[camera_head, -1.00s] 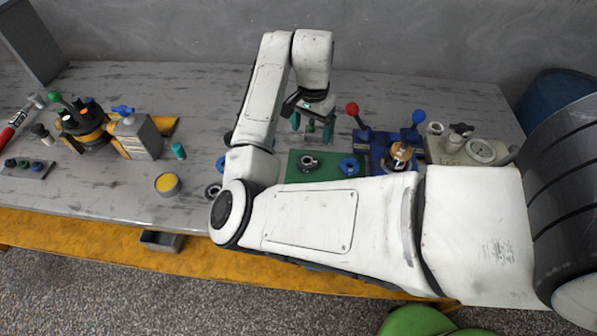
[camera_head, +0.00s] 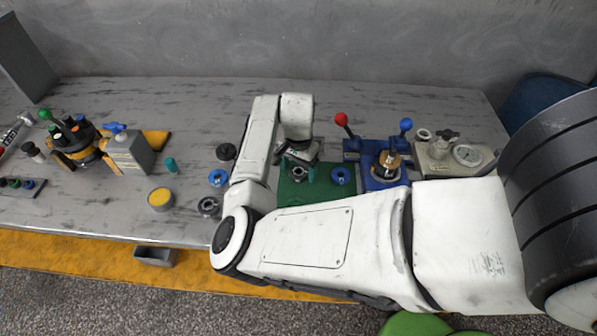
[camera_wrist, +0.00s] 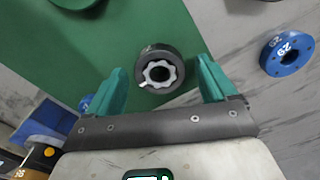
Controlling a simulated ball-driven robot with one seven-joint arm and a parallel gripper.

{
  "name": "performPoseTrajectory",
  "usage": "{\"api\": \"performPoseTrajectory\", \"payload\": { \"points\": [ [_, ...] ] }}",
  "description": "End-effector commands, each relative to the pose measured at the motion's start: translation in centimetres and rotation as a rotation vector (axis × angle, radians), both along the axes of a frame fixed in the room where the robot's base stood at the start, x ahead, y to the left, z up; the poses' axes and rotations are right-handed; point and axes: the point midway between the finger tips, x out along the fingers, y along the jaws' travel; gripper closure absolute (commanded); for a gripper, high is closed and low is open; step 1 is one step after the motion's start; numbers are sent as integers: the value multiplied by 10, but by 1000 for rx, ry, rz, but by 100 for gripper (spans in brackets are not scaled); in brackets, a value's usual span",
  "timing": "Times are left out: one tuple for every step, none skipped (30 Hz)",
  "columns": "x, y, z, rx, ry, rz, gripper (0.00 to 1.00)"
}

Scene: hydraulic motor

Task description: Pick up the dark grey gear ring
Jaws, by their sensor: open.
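A dark grey gear ring (camera_head: 298,174) with a pale toothed inner part lies on the green mat (camera_head: 315,193). In the wrist view the ring (camera_wrist: 158,52) sits in line with the gap between my fingers, its centre roughly level with their tips. My gripper (camera_wrist: 160,66) is open, with one teal finger on each side of the ring and visible space on both sides. In the head view my gripper (camera_head: 297,167) is over the mat at the ring. How far the tips are above the mat is hard to tell.
A blue ring (camera_head: 341,176) lies close right of the gear ring. Another dark ring (camera_head: 208,206), a blue ring (camera_head: 218,178) and a black ring (camera_head: 226,152) lie left of my arm. A blue fixture with levers (camera_head: 376,180) stands right of the mat.

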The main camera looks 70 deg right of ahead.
Motion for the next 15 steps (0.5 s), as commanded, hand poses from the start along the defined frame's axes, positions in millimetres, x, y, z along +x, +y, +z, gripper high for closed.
{"api": "performPoseTrajectory", "payload": {
  "points": [
    [0,0,-2,0,0,0,15],
    [0,0,-3,0,0,0,15],
    [0,0,-3,0,0,0,15],
    [0,0,-3,0,0,0,15],
    [0,0,-3,0,0,0,15],
    [0,0,-3,0,0,0,15],
    [0,0,-3,0,0,0,15],
    [0,0,-3,0,0,0,16],
    [0,0,-3,0,0,0,20],
    [0,0,-3,0,0,0,23],
    [0,0,-3,0,0,0,26],
    [0,0,-3,0,0,0,29],
    [0,0,-3,0,0,0,32],
    [0,0,-3,0,0,0,35],
    [0,0,-3,0,0,0,39]
  ]
}}
